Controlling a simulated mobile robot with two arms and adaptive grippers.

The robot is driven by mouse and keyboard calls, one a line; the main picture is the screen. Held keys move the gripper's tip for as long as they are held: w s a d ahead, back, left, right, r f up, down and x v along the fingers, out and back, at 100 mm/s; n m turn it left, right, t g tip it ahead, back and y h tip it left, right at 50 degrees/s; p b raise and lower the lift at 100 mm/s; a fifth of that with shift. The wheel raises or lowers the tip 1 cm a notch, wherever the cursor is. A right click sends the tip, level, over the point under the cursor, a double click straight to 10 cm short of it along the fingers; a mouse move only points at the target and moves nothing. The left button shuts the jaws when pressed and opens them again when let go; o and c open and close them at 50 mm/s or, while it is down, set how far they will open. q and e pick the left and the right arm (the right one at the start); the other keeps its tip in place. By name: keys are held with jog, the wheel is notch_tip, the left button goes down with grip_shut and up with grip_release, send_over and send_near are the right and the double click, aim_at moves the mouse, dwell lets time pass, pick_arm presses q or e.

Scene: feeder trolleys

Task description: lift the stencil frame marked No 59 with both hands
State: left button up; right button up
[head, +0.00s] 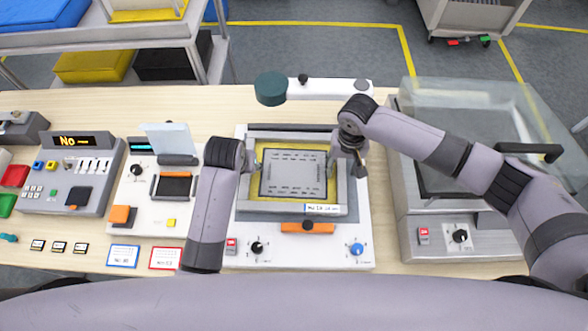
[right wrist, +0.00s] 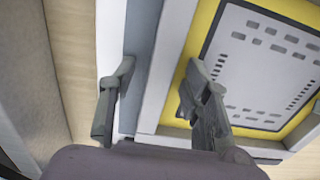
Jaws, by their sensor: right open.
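The stencil frame (head: 262,207) has pale grey rails, a yellow border and a grey perforated sheet. It lies flat in the white printer in the middle of the bench. A small label on its front rail is too small to read surely. My right gripper (head: 357,165) is open at the frame's right side. In the right wrist view its fingers (right wrist: 158,105) stand apart on either side of the frame's rail (right wrist: 172,70), not closed on it. My left gripper (head: 251,163) is at the frame's left side; its fingers are mostly hidden by the wrist.
A control box (head: 70,172) with a lit "No" display and a white device (head: 150,205) stand at left. A machine with a clear lid (head: 480,120) stands close at right. A dark green round object (head: 270,88) is behind the printer. Cards lie at the front left.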

pick_arm(q)
grip_shut()
pick_arm(e)
grip_shut()
pick_arm(q)
jog(key=shift+r, duration=0.1)
pick_arm(e)
jog(key=shift+r, duration=0.1)
dwell(0.4)
